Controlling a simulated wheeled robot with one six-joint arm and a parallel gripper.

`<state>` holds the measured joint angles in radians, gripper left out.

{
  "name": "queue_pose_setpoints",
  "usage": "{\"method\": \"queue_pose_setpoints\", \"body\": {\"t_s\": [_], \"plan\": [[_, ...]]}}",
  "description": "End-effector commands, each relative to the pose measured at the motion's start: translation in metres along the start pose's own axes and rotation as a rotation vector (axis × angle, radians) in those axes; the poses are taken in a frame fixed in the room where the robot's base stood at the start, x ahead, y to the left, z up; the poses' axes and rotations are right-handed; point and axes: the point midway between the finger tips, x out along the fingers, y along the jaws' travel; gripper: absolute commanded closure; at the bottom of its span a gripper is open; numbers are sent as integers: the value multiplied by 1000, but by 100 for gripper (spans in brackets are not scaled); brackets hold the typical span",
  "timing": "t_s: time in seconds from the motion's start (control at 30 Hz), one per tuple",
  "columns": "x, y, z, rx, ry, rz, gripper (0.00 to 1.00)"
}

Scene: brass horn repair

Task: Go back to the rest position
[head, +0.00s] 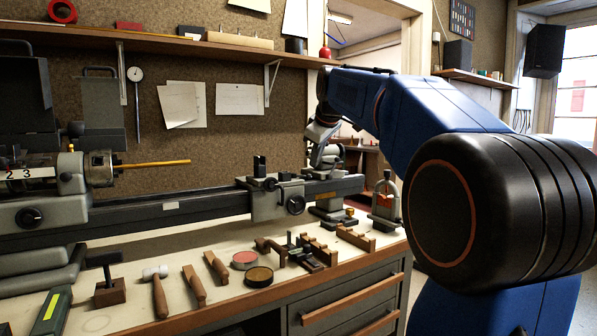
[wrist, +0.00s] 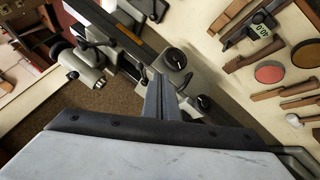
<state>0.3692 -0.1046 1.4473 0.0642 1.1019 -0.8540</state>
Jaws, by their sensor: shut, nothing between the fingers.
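My blue arm reaches in from the right of the head view, over the right end of the lathe bed. My gripper (wrist: 154,88) is shut and empty in the wrist view, its two dark fingers together above the lathe (wrist: 125,38). In the head view my gripper (head: 316,158) is small and partly lost against the lathe parts behind it. I cannot tell how close the fingers are to the metal. The lathe carriage (head: 278,200) with its black handwheel stands just left of the gripper.
The workbench (head: 120,318) holds a mallet (head: 157,290), wooden tools, a red round tin (head: 244,260), a brown round tin (head: 258,277) and wooden blocks (head: 355,238). A shelf (head: 200,47) runs along the wall. A brass rod (head: 155,164) sticks out from the chuck.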

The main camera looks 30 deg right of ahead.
Motion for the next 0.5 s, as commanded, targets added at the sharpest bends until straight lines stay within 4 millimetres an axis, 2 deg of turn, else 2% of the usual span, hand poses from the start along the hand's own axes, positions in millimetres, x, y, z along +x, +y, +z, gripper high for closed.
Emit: {"method": "queue_pose_setpoints", "body": {"t_s": [0.27,0.37,0.47,0.5], "plan": [[-3,-6,2,6,-1,-5,100],[-5,-27,9,28,-4,-19,100],[-8,-65,24,68,-11,-45,100],[-9,-83,32,88,-15,-57,100]]}}
